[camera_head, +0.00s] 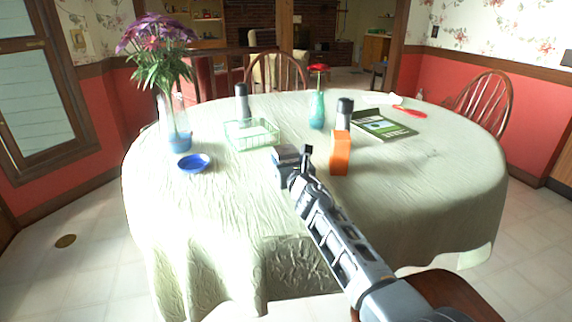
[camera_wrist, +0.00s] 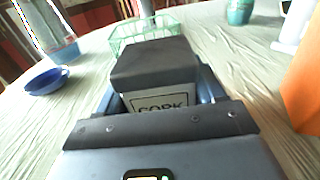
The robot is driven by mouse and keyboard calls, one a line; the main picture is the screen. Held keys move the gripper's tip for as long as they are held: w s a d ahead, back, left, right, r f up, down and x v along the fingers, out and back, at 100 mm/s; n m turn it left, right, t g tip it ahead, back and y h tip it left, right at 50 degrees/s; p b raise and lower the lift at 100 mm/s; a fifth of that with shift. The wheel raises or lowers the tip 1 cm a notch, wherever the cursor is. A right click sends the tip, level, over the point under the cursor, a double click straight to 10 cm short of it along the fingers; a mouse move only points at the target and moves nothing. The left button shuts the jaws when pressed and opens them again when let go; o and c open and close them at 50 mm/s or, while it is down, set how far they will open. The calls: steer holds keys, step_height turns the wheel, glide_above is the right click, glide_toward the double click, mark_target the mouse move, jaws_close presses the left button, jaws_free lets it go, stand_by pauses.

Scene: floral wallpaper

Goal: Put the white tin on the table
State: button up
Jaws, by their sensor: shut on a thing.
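The white tin (camera_wrist: 160,101) has a dark lid and a label reading "CORK" in the wrist view. My gripper (camera_wrist: 158,98) is shut on it, with the fingers on its left and right sides. In the head view my gripper (camera_head: 288,160) reaches over the middle of the table (camera_head: 225,205), and the tin (camera_head: 284,152) shows only partly at its end. The tin looks upright. Its underside is hidden, so I cannot tell whether it touches the cloth.
A green wire basket (camera_head: 251,134) stands just behind the tin. An orange box (camera_head: 340,153) stands close to the right. A blue bowl (camera_head: 194,162) lies to the left, near a flower vase (camera_head: 176,125). A book (camera_head: 384,125) lies back right. The front cloth is clear.

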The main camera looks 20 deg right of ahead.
steer(key=shift+f, duration=0.1)
steer(key=o, duration=1.2)
steer(key=shift+o, duration=0.2)
steer(key=shift+s+r, duration=0.1)
steer(key=shift+r, duration=0.15)
steer(key=s+p, duration=0.6)
steer(key=s, duration=0.4)
steer(key=shift+s+p, duration=0.15)
steer(key=shift+p, duration=0.15)
steer(key=shift+s, duration=0.75)
steer(key=shift+f, duration=0.1)
